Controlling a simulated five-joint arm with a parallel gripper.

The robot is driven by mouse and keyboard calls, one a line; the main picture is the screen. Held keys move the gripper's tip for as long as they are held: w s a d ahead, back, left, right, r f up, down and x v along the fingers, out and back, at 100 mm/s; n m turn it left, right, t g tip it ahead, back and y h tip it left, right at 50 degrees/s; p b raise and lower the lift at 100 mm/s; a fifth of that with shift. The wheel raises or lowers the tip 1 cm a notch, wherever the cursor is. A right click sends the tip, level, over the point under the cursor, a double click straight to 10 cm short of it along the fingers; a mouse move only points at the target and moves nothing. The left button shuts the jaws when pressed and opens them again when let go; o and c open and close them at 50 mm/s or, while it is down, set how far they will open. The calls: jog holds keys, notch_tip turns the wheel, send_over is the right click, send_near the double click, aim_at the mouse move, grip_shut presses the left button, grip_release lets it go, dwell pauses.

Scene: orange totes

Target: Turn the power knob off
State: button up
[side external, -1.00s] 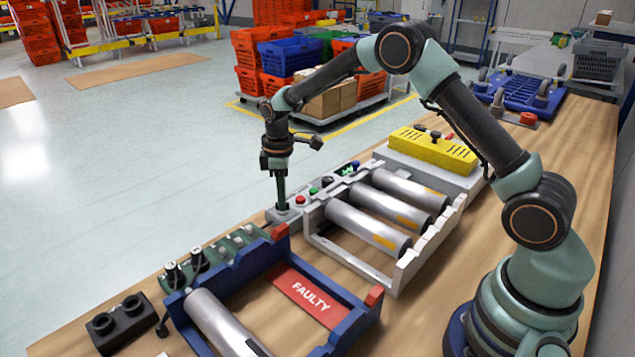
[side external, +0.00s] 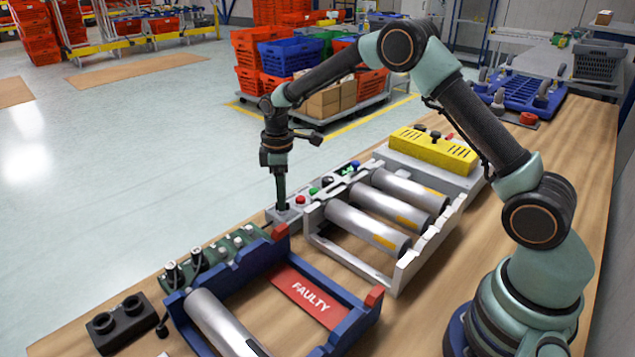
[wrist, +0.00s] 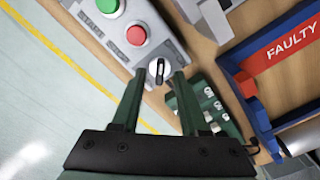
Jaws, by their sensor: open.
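The power knob (wrist: 158,70) is a small round knob with a dark bar across a white face, on the end of a grey control panel (wrist: 152,37). In the wrist view it lies just beyond and between the two fingertips. My gripper (wrist: 153,80) is open, its dark green fingers on either side of the knob. In the side view my gripper (side external: 281,206) points straight down at the near end of the panel, and the knob is hidden there. I cannot tell whether the fingers touch the knob.
A red button (wrist: 136,35) and a green button (wrist: 107,6) sit beside the knob on the panel. A blue FAULTY rack (side external: 345,327), a grey roller rack (side external: 408,278) and a green connector board (side external: 215,254) stand close by.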

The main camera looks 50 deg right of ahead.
notch_tip(320, 180, up, 11)
jog(key=shift+r, duration=0.2)
dwell(0.4)
jog(key=s+r+m+t, duration=0.3)
jog(key=s+r+m, duration=0.1)
jog(key=s+r, duration=0.55)
jog(key=s+f+m+t, duration=0.2)
jog(key=s+m, duration=0.3)
jog(key=s, duration=0.8)
jog(key=shift+d+t, duration=0.25)
jog(key=shift+t, duration=0.05)
jog(key=shift+s, duration=0.1)
